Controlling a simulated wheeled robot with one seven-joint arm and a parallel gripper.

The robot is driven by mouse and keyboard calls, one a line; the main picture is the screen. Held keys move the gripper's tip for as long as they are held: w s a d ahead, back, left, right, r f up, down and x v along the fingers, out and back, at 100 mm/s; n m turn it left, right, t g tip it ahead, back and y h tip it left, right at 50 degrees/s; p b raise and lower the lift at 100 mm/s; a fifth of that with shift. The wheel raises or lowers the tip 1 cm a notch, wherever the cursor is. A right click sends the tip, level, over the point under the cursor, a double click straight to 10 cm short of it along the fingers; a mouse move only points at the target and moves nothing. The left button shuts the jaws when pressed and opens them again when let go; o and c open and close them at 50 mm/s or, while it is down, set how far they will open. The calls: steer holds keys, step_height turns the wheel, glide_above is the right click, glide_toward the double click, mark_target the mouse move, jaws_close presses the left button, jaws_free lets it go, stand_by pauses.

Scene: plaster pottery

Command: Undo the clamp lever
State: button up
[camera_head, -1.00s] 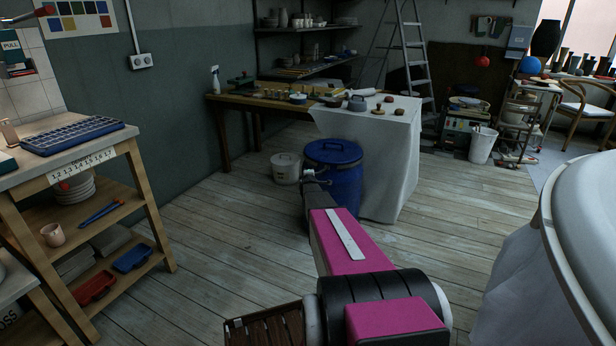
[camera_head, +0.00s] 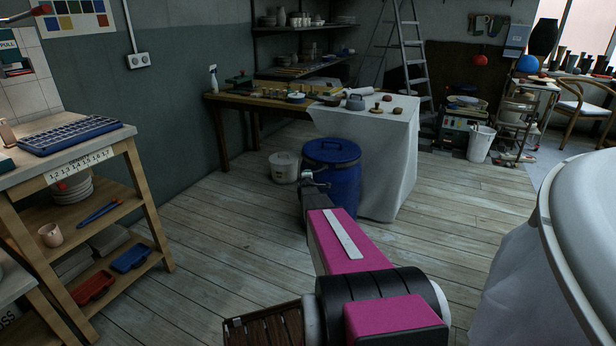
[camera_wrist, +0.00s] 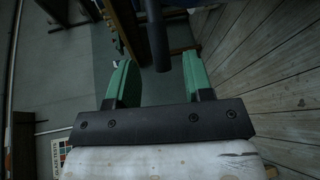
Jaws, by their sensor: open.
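A blue barrel (camera_head: 345,185) with a blue lid stands on the floor in front of the white-draped table. A band runs around its top, but I cannot make out a clamp lever on it. My gripper (camera_head: 312,180) appears small in the head view, in front of the barrel's left side; whether it touches the barrel is unclear. In the wrist view my gripper (camera_wrist: 157,60) has its two green fingers wide apart, with nothing held. A dark upright bar (camera_wrist: 157,35) shows between and beyond the fingertips; I cannot tell what it is.
A white lidded bucket (camera_head: 284,167) stands left of the barrel. The draped table (camera_head: 385,165) is behind and right. A wooden shelf unit (camera_head: 150,190) is at left, a large white round basin (camera_head: 580,210) at right.

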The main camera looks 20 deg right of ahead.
steer(key=v, duration=0.5)
steer(key=shift+s+a, duration=0.2)
steer(key=shift+s, duration=0.1)
